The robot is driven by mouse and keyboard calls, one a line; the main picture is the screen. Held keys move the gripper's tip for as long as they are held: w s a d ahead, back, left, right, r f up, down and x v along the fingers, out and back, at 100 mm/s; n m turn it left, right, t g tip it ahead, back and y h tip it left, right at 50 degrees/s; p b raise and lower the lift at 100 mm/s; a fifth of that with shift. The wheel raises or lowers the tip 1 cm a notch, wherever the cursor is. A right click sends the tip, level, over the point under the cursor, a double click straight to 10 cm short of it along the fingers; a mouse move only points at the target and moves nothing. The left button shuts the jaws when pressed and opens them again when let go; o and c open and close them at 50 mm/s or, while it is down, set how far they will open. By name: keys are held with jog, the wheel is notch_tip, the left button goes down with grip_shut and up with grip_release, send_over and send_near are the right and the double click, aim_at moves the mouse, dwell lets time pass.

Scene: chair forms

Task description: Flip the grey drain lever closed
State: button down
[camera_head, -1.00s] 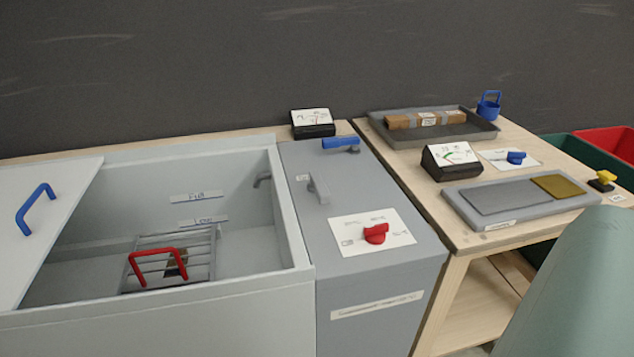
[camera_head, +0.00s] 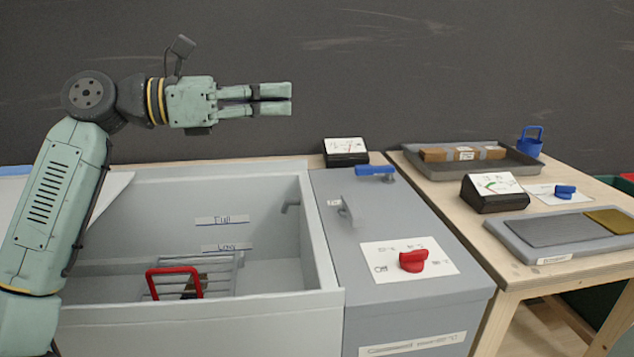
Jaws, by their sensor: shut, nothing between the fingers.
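The grey drain lever (camera_head: 346,211) stands on the grey cabinet top (camera_head: 375,215), just right of the tank and next to a small label. It looks like a short upright grey plate on a pivot. My gripper (camera_head: 290,99) is raised above the tank, up and left of the lever, with its fingers pointing right. The fingers are shut and empty, well apart from the lever.
A blue lever (camera_head: 374,170) lies behind the grey one, and a red knob (camera_head: 412,261) on a white card is in front. A gauge box (camera_head: 345,152) stands at the back. The tank (camera_head: 316,240) holds a rack with a red handle (camera_head: 174,270).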

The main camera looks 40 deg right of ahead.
aim_at(351, 209)
jog(key=w+d+f+t+y+b, duration=0.1)
jog(key=w+f+y, duration=0.2)
jog(key=f, duration=0.5)
jog(key=w+d+f+t+y+b, duration=0.1)
jog(key=w+f+y, duration=0.2)
jog(key=f, duration=0.6)
jog(key=shift+w+m+t+y, duration=0.15)
jog(key=shift+m+t+y, duration=0.2)
jog(key=shift+y, duration=0.75)
jog(key=x, duration=1)
jog(key=shift+s+d+r, duration=0.1)
jog(key=shift+s+d, duration=0.25)
jog(key=shift+d, duration=0.2)
jog(key=shift+s+d, duration=0.35)
jog(key=shift+d, duration=0.25)
jog(key=shift+s+d, duration=0.35)
jog(key=shift+d, duration=0.25)
jog(key=shift+s+d+t, duration=0.1)
jog(key=shift+t, duration=0.15)
jog(key=shift+s+n, duration=0.15)
jog(key=shift+n, duration=0.4)
